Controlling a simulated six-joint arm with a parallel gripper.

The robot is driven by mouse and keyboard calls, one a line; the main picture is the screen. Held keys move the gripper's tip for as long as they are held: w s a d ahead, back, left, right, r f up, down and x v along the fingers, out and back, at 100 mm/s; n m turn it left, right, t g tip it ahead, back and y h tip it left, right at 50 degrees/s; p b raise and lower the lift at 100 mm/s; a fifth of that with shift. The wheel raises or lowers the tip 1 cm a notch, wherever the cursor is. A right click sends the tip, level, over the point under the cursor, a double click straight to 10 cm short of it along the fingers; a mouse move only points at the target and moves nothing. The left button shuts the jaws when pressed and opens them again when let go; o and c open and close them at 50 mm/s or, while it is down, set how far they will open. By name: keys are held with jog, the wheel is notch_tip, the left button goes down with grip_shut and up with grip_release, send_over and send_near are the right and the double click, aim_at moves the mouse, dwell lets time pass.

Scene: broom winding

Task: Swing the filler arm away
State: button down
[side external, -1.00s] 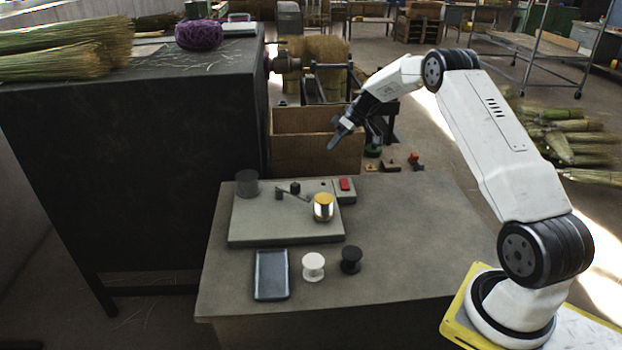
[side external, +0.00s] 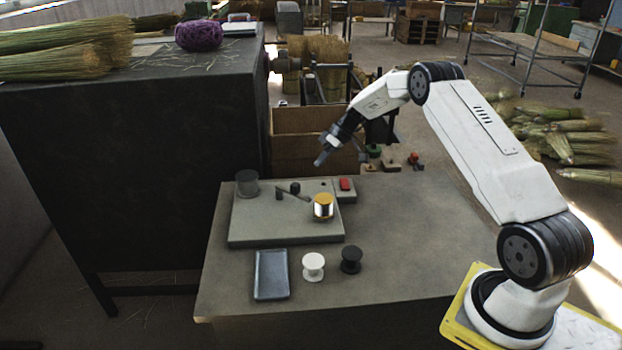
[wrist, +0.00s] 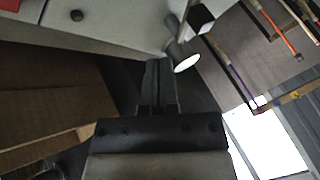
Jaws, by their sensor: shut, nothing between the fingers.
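The filler arm (side external: 292,193) is a thin dark lever with a small dark block, lying across the pale winding base (side external: 285,230). Its near end reaches toward the gold-wound spool (side external: 323,207). My gripper (side external: 319,163) is shut and empty, tilted down above the base's back edge, apart from the lever. In the wrist view, my shut fingers (wrist: 160,75) point toward a grey post with a bright end (wrist: 182,56) and a black block (wrist: 201,18). I cannot tell there which part of the lever is which.
A red button (side external: 345,184) is at the base's back right, and a dark cylinder (side external: 247,183) at its back left. A grey tray (side external: 271,275), white spool (side external: 313,267) and black spool (side external: 351,260) stand in front. A cardboard box (side external: 300,150) is behind.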

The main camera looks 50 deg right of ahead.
aim_at(292, 189)
jog(key=x, duration=0.3)
jog(key=shift+w+a+f, duration=0.1)
jog(key=shift+a+f, duration=0.1)
jog(key=shift+f, duration=0.1)
jog(key=shift+w+a+f, duration=0.1)
jog(key=shift+a, duration=0.2)
jog(key=shift+s+a, duration=0.15)
jog(key=shift+a, duration=0.7)
jog(key=shift+s+a, duration=0.1)
jog(key=shift+a, duration=0.8)
jog(key=shift+s+a+m, duration=0.2)
jog(key=shift+a+m, duration=0.15)
jog(key=shift+m, duration=0.15)
jog(key=shift+s+a+m+t+h, duration=0.2)
jog(key=shift+a+m+t+h, duration=0.45)
jog(key=shift+m, duration=0.35)
jog(key=a+m+t+h, duration=0.1)
jog(key=a+m, duration=0.1)
jog(key=m, duration=0.1)
jog(key=shift+s+a+h, duration=0.15)
jog(key=shift+h, duration=0.2)
jog(key=shift+w+a, duration=0.15)
jog(key=shift+a, duration=0.5)
jog(key=shift+w+a, duration=0.15)
jog(key=shift+a, duration=0.7)
